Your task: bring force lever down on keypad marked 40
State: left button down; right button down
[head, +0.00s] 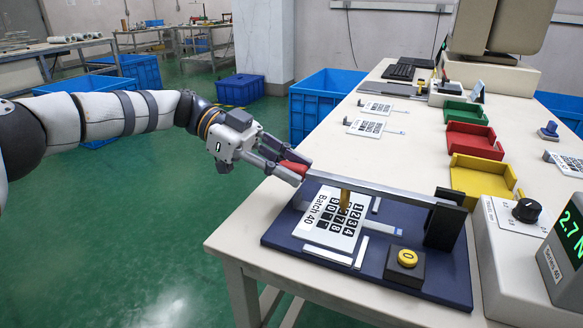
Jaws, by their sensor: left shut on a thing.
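My left gripper (302,172) is shut on the red handle (294,158) at the left end of the grey force lever (370,188). The lever runs nearly level to a black pivot post (445,222) on a blue base plate (285,237). A brass plunger (344,199) hangs from the lever over the keys of the white keypad film marked "Batch 40" (318,228). I cannot tell whether its tip touches the keys. A green display (573,236), cut off at the right edge, reads 2.7 N. My right gripper is not in view.
A yellow button marked 0 (407,258) sits on a black block on the plate. Green (466,114), red (473,141) and yellow (482,178) trays stand behind. Other keypad films (376,107) lie farther back. A grey box with a black knob (526,210) is at right.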

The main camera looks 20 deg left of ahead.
pick_arm(q)
jog(key=shift+s+f, duration=0.1)
jog(key=shift+f, duration=0.15)
jog(key=c, duration=1.5)
grip_release()
jog(key=shift+d, duration=0.1)
jog(key=shift+v, duration=6)
